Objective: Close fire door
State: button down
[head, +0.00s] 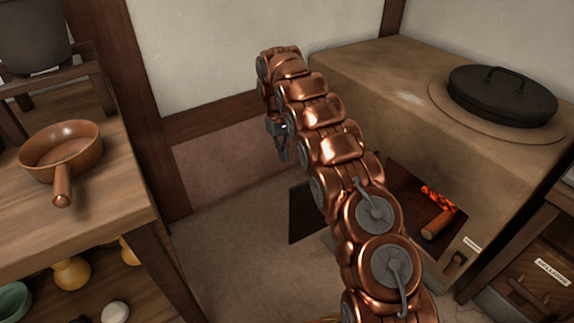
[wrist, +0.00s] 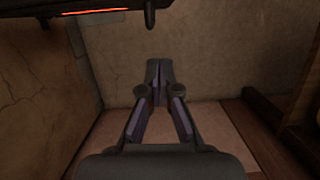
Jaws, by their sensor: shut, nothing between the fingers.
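The stove (head: 400,85) is a tan clay block on the right in the head view. Its fire opening (head: 405,185) shows a glowing log (head: 438,215). The fire door, a dark flat panel (head: 305,212), stands open, jutting left of the opening; my arm hides part of it. My gripper (head: 284,156) is above and a little left of the door, pointing down, apart from it in the picture. In the wrist view its fingertips (wrist: 158,66) meet, with nothing between them. A dark edge with an orange glow (wrist: 90,12) crosses the top left there; I cannot tell which part it is.
A wooden table (head: 30,230) with a brown pan (head: 62,150) stands at the left, with pots on its lower shelf. A black lid (head: 502,98) sits on the stove. A wooden drawer unit (head: 535,275) is at the right. The floor (head: 225,250) between is clear.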

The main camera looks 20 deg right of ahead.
jog(key=s+d+f+b, duration=0.1)
jog(key=s+f+b, duration=0.4)
jog(key=f, duration=0.3)
jog(key=shift+s+d+f, duration=0.25)
jog(key=shift+s+f, duration=0.05)
jog(key=shift+s, duration=0.15)
jog(key=shift+s+d, duration=0.1)
dwell(0.5)
